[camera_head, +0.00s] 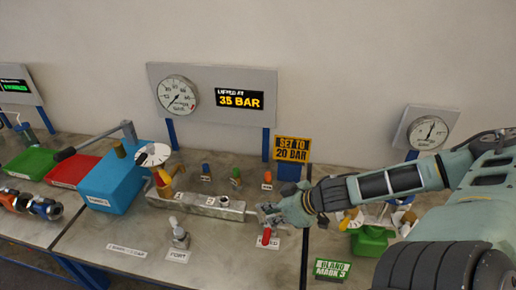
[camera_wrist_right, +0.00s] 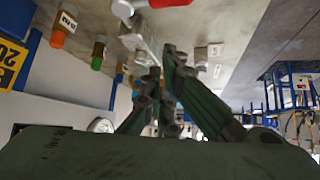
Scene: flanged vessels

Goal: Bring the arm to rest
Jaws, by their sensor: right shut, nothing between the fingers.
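My right arm (camera_head: 390,182) reaches in from the right in the head view. My right gripper (camera_head: 268,209) is over the bench, by the right end of the grey metal block. Its fingers also show in the wrist view (camera_wrist_right: 164,62), close together with nothing held between them. A red-handled part (camera_head: 266,237) is just below the gripper in the head view; whether they touch is not clear. My left gripper is in neither view.
A gauge panel (camera_head: 212,104) reading 35 BAR and a "SET TO 20 BAR" sign (camera_head: 292,149) stand behind. A blue box (camera_head: 115,182) is at left, a metal fitting (camera_head: 179,236) in front. A green container (camera_head: 369,241) is below my arm. The bench front centre (camera_head: 220,268) is clear.

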